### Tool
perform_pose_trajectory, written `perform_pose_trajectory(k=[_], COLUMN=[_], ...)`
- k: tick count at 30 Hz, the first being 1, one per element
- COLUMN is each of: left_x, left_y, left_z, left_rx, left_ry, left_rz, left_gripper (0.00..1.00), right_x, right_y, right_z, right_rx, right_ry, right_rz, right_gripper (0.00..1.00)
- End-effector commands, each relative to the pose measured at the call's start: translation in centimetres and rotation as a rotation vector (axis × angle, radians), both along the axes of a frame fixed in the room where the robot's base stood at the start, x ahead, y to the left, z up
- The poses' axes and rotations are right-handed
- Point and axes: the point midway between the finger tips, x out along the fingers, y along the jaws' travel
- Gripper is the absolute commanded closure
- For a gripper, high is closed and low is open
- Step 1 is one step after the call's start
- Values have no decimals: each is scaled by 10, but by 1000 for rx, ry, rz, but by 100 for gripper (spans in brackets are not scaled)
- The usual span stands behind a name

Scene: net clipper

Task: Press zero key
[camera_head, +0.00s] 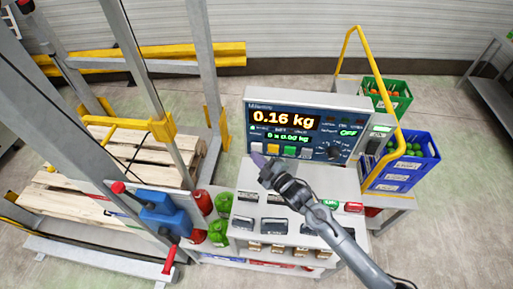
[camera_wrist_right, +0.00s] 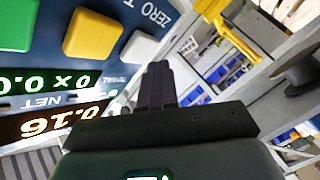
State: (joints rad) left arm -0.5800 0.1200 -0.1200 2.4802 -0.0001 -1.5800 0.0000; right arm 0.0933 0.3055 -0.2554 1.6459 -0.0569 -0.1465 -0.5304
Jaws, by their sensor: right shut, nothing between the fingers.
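The scale panel (camera_head: 310,112) stands on a grey cabinet and shows 0.16 kg. Its row of keys is below the display. The zero key is the white one (camera_head: 257,148) at the left end; it shows in the right wrist view (camera_wrist_right: 140,49), near the printed word ZERO. A yellow key (camera_wrist_right: 92,34) is beside it. My right gripper (camera_head: 262,162) is shut and empty, just in front of and below the white key in the head view. In the right wrist view its closed fingertips (camera_wrist_right: 158,68) appear close to the white key; I cannot tell whether they touch. My left gripper is out of view.
A green key (camera_head: 289,151) and a knob (camera_head: 334,152) are farther right on the panel. A yellow rail (camera_head: 398,135) and a blue crate (camera_head: 408,175) stand to the right. Metal posts and a blue device (camera_head: 165,212) are to the left.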

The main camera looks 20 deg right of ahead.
Motion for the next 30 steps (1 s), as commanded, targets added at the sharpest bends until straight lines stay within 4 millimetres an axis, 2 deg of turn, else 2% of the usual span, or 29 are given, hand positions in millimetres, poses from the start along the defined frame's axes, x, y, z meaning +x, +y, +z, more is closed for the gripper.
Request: perform_pose_trajectory(k=[30], left_x=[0], left_y=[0], left_z=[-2], left_rx=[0], left_ry=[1], left_rz=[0], left_gripper=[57], right_x=[9], right_y=[-5], right_z=[0], right_rx=[-1], right_ry=[0], right_rz=[0], right_gripper=[100])
